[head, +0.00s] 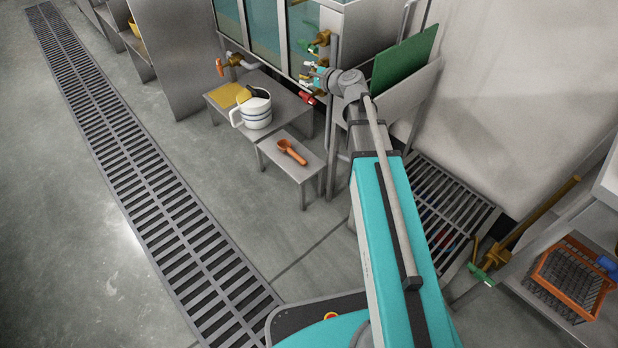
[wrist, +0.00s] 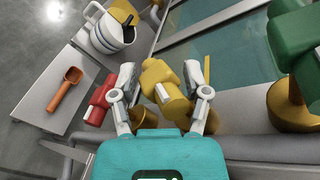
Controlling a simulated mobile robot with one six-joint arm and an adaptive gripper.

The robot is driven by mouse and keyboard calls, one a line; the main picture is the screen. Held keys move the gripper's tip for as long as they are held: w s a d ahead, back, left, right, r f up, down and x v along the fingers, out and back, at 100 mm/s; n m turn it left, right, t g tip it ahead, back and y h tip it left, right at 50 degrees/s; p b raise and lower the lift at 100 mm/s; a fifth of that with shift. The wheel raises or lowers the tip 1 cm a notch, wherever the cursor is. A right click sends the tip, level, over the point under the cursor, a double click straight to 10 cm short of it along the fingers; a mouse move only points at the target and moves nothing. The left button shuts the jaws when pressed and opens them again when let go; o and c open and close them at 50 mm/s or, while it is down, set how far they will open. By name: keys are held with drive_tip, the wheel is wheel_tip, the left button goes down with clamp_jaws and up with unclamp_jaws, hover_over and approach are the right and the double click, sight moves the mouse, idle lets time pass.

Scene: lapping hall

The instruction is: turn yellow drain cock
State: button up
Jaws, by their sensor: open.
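The yellow drain cock (wrist: 158,76) is in the wrist view, between the two fingers of my gripper (wrist: 160,86). Its handle stands up from a brass body that lies close to the tank's metal edge. My gripper is open, with one finger on each side of the cock. I cannot tell whether either finger touches it. In the head view my gripper (head: 316,77) is at the tank's front corner and the yellow cock cannot be made out there. A red cock (wrist: 99,101) is just left of the left finger, and a green cock (wrist: 295,42) is at the right.
A white jug (head: 256,110) stands on a low metal table (head: 285,95) below the tank. An orange scoop (head: 291,151) lies on a small stand (head: 308,171). A green board (head: 404,60) stands right of my arm. A floor grate (head: 150,190) runs along the left.

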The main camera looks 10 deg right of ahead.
drive_tip(key=shift+f+t+y+b, duration=0.2)
drive_tip(key=shift+t+y+b, duration=0.45)
drive_tip(key=shift+b, duration=0.8)
drive_tip(key=shift+t+b, duration=0.55)
drive_tip(key=shift+b, duration=0.2)
drive_tip(key=shift+s+d+r, duration=0.15)
drive_tip(key=shift+s+r, duration=0.05)
drive_tip(key=shift+s, duration=0.15)
drive_tip(key=v, duration=1.3)
drive_tip(key=s+a+f+n+g+b, duration=0.2)
drive_tip(key=a+f+n+g+b, duration=0.1)
drive_tip(key=f, duration=0.4)
drive_tip(key=s+a+f+n+g+h+b, duration=0.1)
drive_tip(key=s+a+f+n+g+b, duration=0.1)
drive_tip(key=f, duration=0.6)
drive_tip(key=s+a+f+n+g+h+b, duration=0.1)
drive_tip(key=s+a+f+n+g+b, duration=0.2)
drive_tip(key=a+f+n+g, duration=0.2)
drive_tip(key=shift+s+a+f+n+g+b, duration=0.2)
drive_tip(key=shift+s+f+n+g+b, duration=0.25)
drive_tip(key=shift+f+n, duration=1.2)
drive_tip(key=shift+r+p, duration=0.1)
drive_tip(key=shift+p, duration=0.25)
